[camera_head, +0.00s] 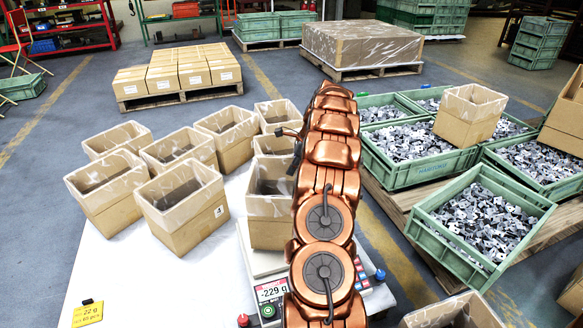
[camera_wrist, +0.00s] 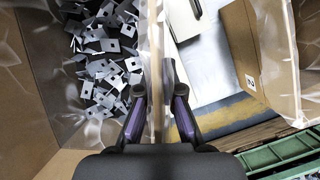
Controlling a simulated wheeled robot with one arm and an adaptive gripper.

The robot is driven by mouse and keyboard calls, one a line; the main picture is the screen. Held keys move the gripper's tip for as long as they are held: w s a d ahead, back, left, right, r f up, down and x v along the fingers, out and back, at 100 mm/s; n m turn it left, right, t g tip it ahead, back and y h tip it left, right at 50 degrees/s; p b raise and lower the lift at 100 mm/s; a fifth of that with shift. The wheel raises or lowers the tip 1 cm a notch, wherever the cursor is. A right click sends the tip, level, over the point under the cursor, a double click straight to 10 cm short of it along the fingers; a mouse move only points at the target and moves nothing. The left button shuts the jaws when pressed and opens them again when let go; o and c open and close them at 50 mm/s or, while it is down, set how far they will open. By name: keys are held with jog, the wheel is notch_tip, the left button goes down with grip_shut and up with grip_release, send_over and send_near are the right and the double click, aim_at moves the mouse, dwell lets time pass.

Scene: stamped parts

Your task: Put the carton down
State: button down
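The carton is a tan open box with a clear liner. In the wrist view its interior (camera_wrist: 62,65) holds many grey stamped metal parts. My gripper (camera_wrist: 158,88) has a finger on each side of one carton wall and is shut on it. In the head view, the carton (camera_head: 268,220) that seems to be this one is left of my arm, at the scale (camera_head: 262,262). The scale display (camera_head: 271,291) reads -229 g. Whether the carton's base touches the scale cannot be told. My arm hides part of its right side.
Green crates (camera_head: 420,172) of metal parts stand on a pallet at right. Another carton (camera_head: 465,125) is among them. A yellow card (camera_head: 88,314) lies at front left.

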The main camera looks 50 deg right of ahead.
jog(key=shift+f, duration=0.6)
jog(key=c, duration=1.3)
grip_release()
jog(key=shift+f, duration=0.15)
